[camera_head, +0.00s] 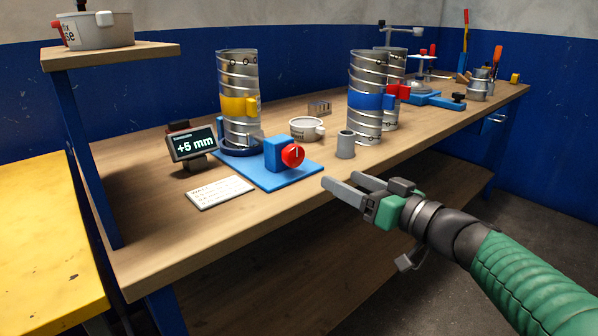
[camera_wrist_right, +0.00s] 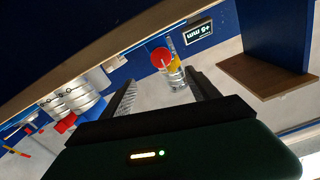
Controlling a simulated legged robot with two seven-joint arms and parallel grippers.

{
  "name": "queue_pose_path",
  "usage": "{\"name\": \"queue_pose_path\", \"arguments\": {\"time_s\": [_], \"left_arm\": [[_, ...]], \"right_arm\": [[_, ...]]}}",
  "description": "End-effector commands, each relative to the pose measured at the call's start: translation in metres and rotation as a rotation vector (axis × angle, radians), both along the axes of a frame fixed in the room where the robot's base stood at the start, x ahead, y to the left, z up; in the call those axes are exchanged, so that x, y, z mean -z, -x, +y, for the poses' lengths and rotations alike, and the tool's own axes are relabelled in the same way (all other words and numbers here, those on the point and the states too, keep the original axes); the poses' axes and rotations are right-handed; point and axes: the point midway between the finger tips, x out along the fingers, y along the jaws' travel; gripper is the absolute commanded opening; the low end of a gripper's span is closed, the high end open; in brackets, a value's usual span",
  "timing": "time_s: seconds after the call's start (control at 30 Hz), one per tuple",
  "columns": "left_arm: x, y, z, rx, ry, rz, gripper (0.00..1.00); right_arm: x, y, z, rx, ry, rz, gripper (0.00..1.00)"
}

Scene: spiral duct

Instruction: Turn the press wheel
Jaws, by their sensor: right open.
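A red wheel (camera_head: 292,155) with a pale mark sits on the front of a blue block (camera_head: 273,153) on a blue base plate (camera_head: 262,180). Beside it stands a spiral metal duct (camera_head: 238,85) with a yellow band clamp (camera_head: 239,105). A display (camera_head: 193,145) left of it reads "+5 mm". My right gripper (camera_head: 343,181) is open and empty at the bench's front edge, right of the red wheel and apart from it. In the right wrist view, the red wheel (camera_wrist_right: 161,58) shows beyond the open fingers (camera_wrist_right: 160,90). My left gripper is out of view.
A grey cup (camera_head: 345,144) stands between the red wheel and the ducts with blue (camera_head: 366,100) and red clamps. A white card (camera_head: 220,191) lies in front. A blue-based device (camera_head: 425,98) with red knobs stands at the back right. The bench front (camera_head: 230,230) is clear.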

Motion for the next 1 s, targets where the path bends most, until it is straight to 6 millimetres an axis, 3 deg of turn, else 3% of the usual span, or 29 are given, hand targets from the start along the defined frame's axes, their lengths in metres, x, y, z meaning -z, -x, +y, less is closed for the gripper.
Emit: {"name": "queue_pose_path", "arguments": {"time_s": [0.3,0.5,0.67,0.9,1.0], "left_arm": [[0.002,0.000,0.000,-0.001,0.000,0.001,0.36],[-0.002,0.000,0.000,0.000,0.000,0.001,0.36],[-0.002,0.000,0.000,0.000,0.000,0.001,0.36],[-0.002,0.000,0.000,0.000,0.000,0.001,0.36],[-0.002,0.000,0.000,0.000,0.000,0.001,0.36]], "right_arm": [[0.001,-0.068,0.052,-0.005,0.001,0.004,0.70],[0.000,-0.102,0.077,-0.004,0.002,0.004,0.70],[0.000,-0.114,0.085,-0.002,0.001,0.004,0.70],[0.001,-0.115,0.086,-0.001,0.001,0.004,0.70],[0.001,-0.115,0.086,-0.001,0.001,0.004,0.59]]}}
